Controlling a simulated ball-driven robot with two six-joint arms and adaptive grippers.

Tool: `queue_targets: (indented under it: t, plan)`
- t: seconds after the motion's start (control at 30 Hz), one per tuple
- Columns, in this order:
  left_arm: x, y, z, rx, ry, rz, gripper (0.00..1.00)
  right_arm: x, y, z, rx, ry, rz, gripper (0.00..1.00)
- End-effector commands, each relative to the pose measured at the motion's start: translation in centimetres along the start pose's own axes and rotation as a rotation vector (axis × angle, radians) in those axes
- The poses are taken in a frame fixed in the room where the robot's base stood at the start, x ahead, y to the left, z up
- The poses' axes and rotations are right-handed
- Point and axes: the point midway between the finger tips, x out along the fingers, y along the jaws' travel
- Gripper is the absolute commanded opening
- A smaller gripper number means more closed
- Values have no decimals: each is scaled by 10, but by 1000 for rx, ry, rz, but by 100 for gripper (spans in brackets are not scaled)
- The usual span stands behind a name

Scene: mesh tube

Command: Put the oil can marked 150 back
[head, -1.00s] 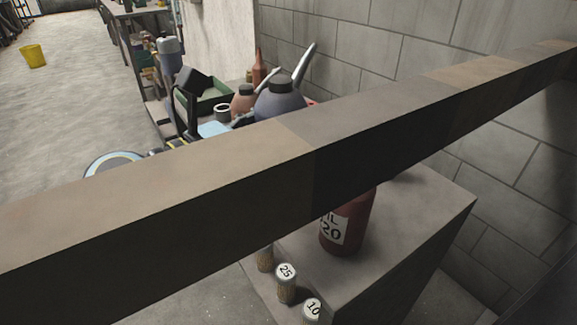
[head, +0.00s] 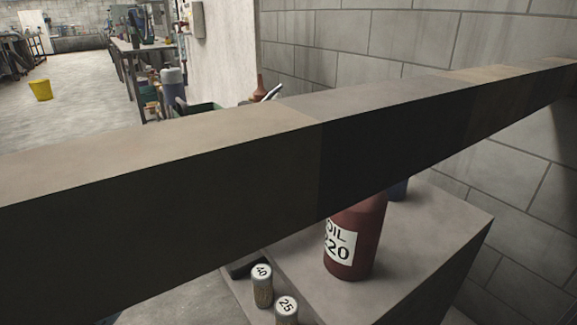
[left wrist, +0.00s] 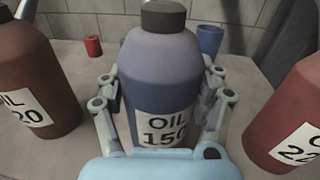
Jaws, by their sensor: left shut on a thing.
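The blue oil can marked 150 (left wrist: 157,62), with a dark cap, stands upright between the fingers of my left gripper (left wrist: 160,78) in the left wrist view. The fingers are shut on its sides. Its bottom is hidden, so I cannot tell whether it touches the grey surface (left wrist: 247,116). In the head view a long dark beam crosses the picture, and neither my left gripper nor the can can be made out. My right gripper is in neither view.
In the left wrist view, red-brown oil cans stand left (left wrist: 35,70) and right (left wrist: 290,115), with a red cup (left wrist: 93,46) and blue cup (left wrist: 209,40) behind. The head view shows the beam (head: 400,130), a red can (head: 365,225) on a block, and small cylinders marked 40 (head: 262,288) and 25 (head: 286,308).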

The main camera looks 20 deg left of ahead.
Motion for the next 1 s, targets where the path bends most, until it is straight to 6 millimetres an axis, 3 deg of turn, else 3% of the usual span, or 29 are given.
queue_targets:
  t: [0.2,0.23,0.4,0.77,1.0]
  plan:
    - [0,0,-1,0,-4,0,29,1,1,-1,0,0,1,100]
    - [0,0,-2,-1,-1,0,70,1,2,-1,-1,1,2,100]
    - [0,0,-1,0,-1,0,92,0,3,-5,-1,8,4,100]
    - [-2,0,3,1,0,0,93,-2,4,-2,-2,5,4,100]
    - [-47,0,0,3,5,-1,93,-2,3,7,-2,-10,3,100]
